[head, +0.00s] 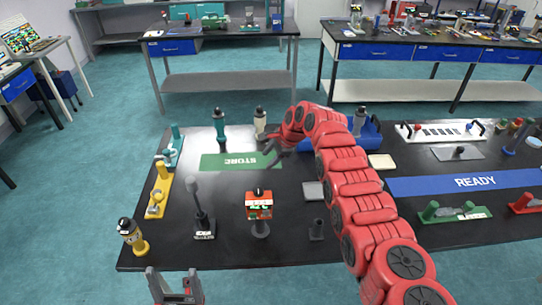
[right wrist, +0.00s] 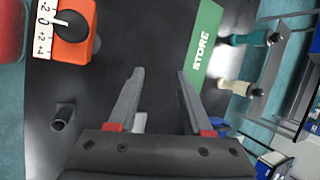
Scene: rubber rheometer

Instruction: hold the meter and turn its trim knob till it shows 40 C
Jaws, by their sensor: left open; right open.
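The meter (head: 259,207) is a small red box with a green display, upright on a dark round stand left of the table's middle. Its reading is too small to make out. The black trim knob (head: 258,192) is on its top. In the right wrist view the knob (right wrist: 70,26) sits at the upper left, beside a white scale strip (right wrist: 43,28) marked -2, 0, +2, +4. My right gripper (right wrist: 158,88) is open and empty, apart from the meter; in the head view it is beyond the meter, near the STORE mat. My left gripper (head: 175,288) is open and empty at the bottom edge, in front of the table.
The green STORE mat (head: 240,161) lies behind the meter. A black post on a base (head: 203,222) stands left of it, a small dark cup (head: 317,230) right of it. A yellow-black bottle (head: 133,237) is at the front left corner. My right arm crosses the table right of the meter.

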